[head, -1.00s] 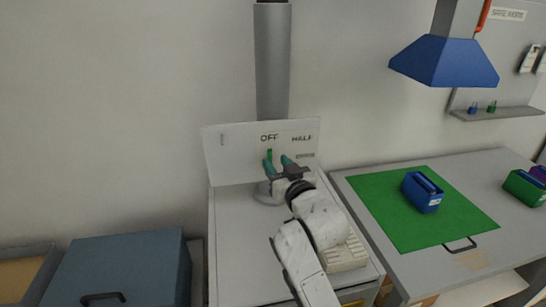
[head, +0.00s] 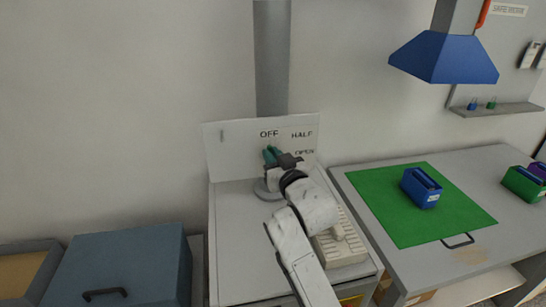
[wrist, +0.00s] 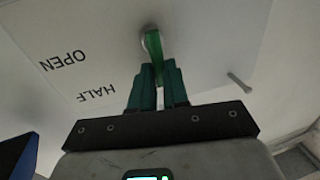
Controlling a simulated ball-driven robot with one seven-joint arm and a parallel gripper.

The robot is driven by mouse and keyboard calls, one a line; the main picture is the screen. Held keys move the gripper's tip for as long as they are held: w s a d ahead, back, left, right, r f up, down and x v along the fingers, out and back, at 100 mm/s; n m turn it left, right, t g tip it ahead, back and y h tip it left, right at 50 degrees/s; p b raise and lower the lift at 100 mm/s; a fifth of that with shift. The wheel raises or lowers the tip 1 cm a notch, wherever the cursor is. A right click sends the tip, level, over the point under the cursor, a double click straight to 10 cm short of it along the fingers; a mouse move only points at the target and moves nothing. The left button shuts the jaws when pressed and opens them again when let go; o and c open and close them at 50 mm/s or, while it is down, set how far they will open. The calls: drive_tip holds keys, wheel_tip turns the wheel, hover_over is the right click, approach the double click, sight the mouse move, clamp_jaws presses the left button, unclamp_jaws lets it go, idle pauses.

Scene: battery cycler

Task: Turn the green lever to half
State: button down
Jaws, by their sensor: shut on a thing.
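The green lever (wrist: 153,45) shows in the wrist view, running from a round pivot on the white panel down between the fingertips. My gripper (wrist: 157,78) is shut on the lever's free end with its teal fingers. In the head view my gripper (head: 271,154) is at the panel just below the OFF label, and it hides most of the lever. The white panel (head: 235,150) carries the labels OFF, HALF and OPEN. HALF and OPEN are to the right of the gripper in the head view.
A grey pipe (head: 272,60) rises behind the panel. The panel stands on a white cabinet (head: 235,240). A beige ribbed block (head: 340,245) is beside my arm. To the right, a table has a green mat (head: 400,225) with a blue box (head: 421,188). A blue hood (head: 444,60) hangs above.

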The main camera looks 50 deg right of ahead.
drive_tip(key=shift+f, duration=0.1)
idle(0.3)
drive_tip(key=shift+s+d+f+m+t+h+b, duration=0.2)
drive_tip(key=shift+d+m+h+b, duration=0.1)
drive_tip(key=shift+m+b, duration=1.35)
drive_tip(key=shift+s+d+f+m+t+h+b, duration=0.15)
drive_tip(key=shift+s+d+f+m+h+b, duration=0.1)
drive_tip(key=shift+m+b, duration=1.4)
drive_tip(key=shift+s+d+f+m+t+h+b, duration=0.15)
drive_tip(key=shift+d+m+h+b, duration=0.15)
drive_tip(key=shift+m+b, duration=1.3)
drive_tip(key=c, duration=1.1)
unclamp_jaws()
